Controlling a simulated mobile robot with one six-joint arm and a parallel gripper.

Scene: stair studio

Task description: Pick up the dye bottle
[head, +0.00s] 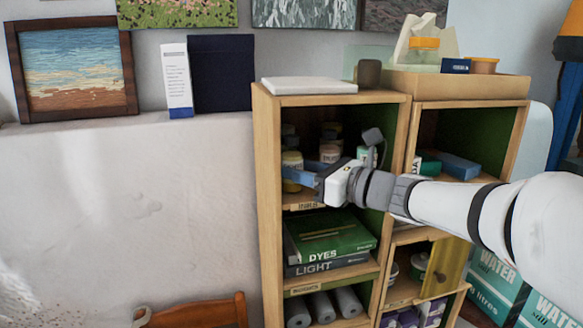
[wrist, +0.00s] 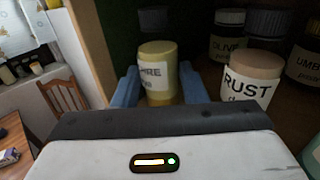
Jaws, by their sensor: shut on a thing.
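The dye bottle (wrist: 157,72) in my grip is a yellow jar with a pale label; the letters "RE" can be read. In the head view the same dye bottle (head: 291,161) is at the left of the upper cubby. My gripper (wrist: 157,88) has its blue fingers closed on either side of it. In the head view my gripper (head: 300,178) reaches in from the right. The bottle looks upright; its base is hidden, so I cannot tell whether it touches the shelf.
A bottle labelled "RUST" (wrist: 250,80) stands close on the right, with a dark-capped "OLIVE" bottle (wrist: 230,38) behind. The wooden shelf unit (head: 267,190) has a side wall near my left finger. Books (head: 325,238) lie below. A chair (wrist: 65,95) stands outside.

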